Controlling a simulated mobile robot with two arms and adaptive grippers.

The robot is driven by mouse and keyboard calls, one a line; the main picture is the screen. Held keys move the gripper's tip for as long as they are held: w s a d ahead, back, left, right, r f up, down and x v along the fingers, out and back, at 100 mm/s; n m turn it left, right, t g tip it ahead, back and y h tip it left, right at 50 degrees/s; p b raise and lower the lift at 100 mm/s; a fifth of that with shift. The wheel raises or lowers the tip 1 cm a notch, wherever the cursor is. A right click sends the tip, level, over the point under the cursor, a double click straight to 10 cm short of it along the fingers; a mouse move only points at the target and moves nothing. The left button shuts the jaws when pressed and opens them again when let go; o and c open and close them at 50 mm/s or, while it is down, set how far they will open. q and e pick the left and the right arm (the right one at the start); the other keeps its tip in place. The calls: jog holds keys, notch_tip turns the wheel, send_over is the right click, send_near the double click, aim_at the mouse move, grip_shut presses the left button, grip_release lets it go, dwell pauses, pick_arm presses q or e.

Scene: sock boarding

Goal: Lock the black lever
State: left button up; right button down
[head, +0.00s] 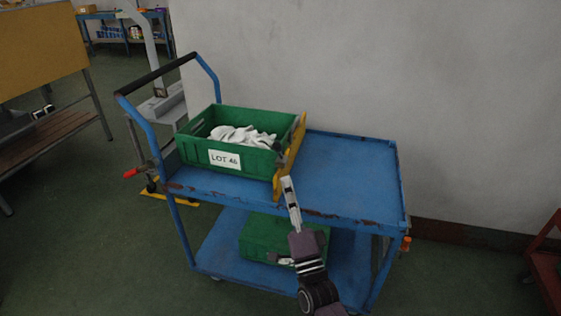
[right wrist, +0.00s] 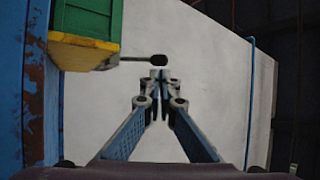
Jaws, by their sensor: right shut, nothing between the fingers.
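A blue trolley (head: 350,165) carries a green crate labelled LOT 46 (head: 195,155) with white socks (head: 240,135) inside. A yellow bar (head: 291,155) stands against the crate's right end. In the right wrist view a black lever (right wrist: 158,60) with a thin rod and dark knob sticks out from the yellow bar (right wrist: 80,52), beside the crate (right wrist: 88,18). In the head view the lever is too small to tell apart. My right gripper (head: 288,184) is shut and empty. Its fingertips (right wrist: 160,78) appear just below the knob in the wrist view; contact is unclear. My left gripper is out of view.
A second green crate (head: 262,232) sits on the trolley's lower shelf. A push handle (head: 155,75) rises at the left, and a red handle (head: 131,173) sticks out there. The grey wall (head: 400,60) is close behind. The upper deck's right half is clear.

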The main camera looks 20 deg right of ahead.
aim_at(278, 150)
jog(key=x, duration=0.6)
jog(key=shift+w, duration=0.1)
jog(key=shift+w+r, duration=0.15)
jog(key=shift+w, duration=0.1)
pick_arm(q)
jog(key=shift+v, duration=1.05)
pick_arm(e)
jog(key=shift+w+r, duration=0.15)
jog(key=shift+w, duration=0.1)
